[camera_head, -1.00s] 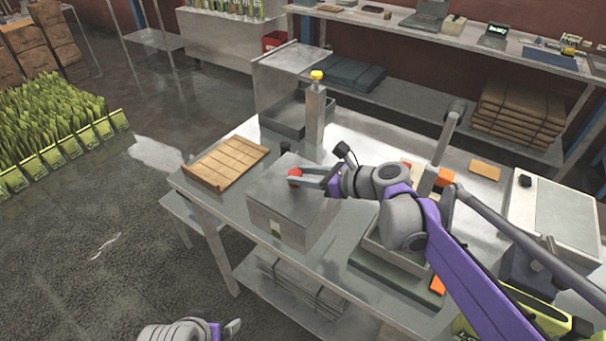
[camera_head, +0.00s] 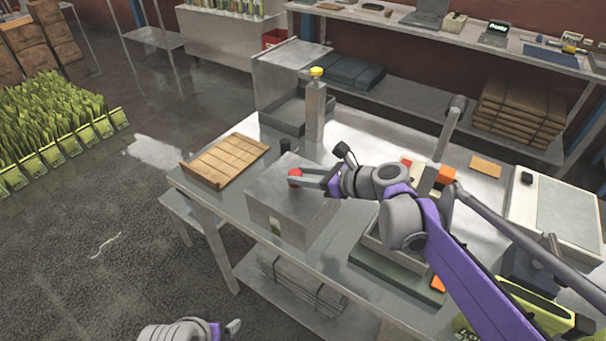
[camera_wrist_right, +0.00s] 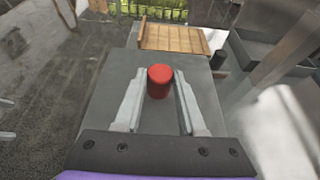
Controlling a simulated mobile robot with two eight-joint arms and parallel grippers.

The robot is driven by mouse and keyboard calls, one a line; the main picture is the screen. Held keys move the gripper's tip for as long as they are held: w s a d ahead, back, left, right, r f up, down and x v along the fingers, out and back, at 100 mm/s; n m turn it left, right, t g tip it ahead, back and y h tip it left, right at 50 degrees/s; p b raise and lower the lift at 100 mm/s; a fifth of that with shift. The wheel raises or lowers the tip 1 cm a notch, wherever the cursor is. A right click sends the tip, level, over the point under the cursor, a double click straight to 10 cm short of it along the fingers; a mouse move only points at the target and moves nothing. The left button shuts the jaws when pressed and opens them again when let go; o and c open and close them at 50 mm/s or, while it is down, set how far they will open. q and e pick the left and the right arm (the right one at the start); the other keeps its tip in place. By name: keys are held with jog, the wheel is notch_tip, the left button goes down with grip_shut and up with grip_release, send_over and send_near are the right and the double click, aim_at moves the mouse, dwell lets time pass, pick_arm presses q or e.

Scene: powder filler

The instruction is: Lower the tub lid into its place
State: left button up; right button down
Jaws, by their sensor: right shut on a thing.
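The grey tub lid (camera_head: 268,186) is the flat top of a box-shaped grey tub (camera_head: 295,228) on the metal table. A red knob (camera_head: 295,177) stands on the lid. My right gripper (camera_head: 302,178) is shut on the red knob, with one finger on each side. In the right wrist view the knob (camera_wrist_right: 160,80) sits between the fingertips, above the grey lid (camera_wrist_right: 160,118). The lid looks level and close to the tub; whether a gap remains under it I cannot tell. My left gripper (camera_head: 232,328) is at the bottom edge, away from the table, mostly cut off.
A slatted wooden tray (camera_head: 226,162) lies left of the tub. A scale-like device (camera_head: 560,215) is at right. My right arm crosses the table's right side.

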jog(key=shift+c, duration=2)
grip_release()
jog(key=v, duration=1.1)
jog(key=shift+s+f, duration=0.1)
jog(key=shift+f, duration=0.1)
